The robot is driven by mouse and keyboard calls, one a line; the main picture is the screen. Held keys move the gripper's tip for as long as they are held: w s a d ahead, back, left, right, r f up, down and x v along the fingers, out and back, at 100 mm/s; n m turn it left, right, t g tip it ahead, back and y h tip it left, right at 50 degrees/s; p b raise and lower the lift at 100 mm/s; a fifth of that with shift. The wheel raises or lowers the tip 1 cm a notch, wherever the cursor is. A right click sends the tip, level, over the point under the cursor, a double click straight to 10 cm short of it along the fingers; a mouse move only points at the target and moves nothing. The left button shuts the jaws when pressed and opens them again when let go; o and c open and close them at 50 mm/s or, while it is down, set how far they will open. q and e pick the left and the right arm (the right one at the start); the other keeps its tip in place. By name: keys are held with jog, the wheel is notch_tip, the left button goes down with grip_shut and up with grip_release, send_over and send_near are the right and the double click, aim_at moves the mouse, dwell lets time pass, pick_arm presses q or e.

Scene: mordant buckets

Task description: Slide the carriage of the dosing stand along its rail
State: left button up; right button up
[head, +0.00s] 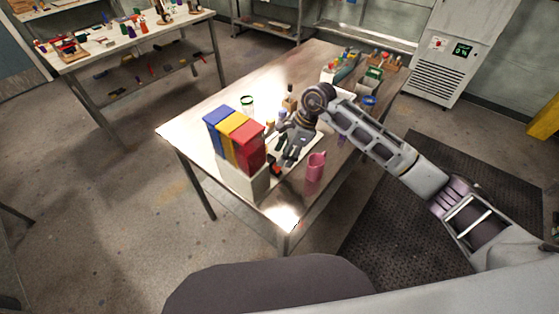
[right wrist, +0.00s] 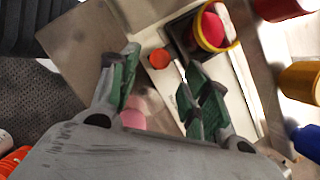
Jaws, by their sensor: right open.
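The dosing stand shows in the right wrist view as a long pale base (right wrist: 235,72) with a dark carriage (right wrist: 183,38) on it. A yellow-rimmed round cup with red inside (right wrist: 213,28) sits at the carriage. A small orange-red knob (right wrist: 159,58) is beside the carriage. My right gripper (right wrist: 160,78) is open, its green-padded fingers apart, with the knob seen beyond the gap between the tips; I see no contact. In the head view my right gripper (head: 284,158) hangs over the stand and hides much of it. My left gripper is not in view.
A white box with blue, yellow and red blocks (head: 236,139) stands close left of the gripper. Bottles and bins (head: 373,73) crowd the table's far end. The table's left part (head: 195,125) is clear.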

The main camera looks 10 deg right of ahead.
jog(key=shift+p+x, duration=0.4)
jog(key=shift+x, duration=2)
jog(key=shift+c, duration=0.5)
grip_shut()
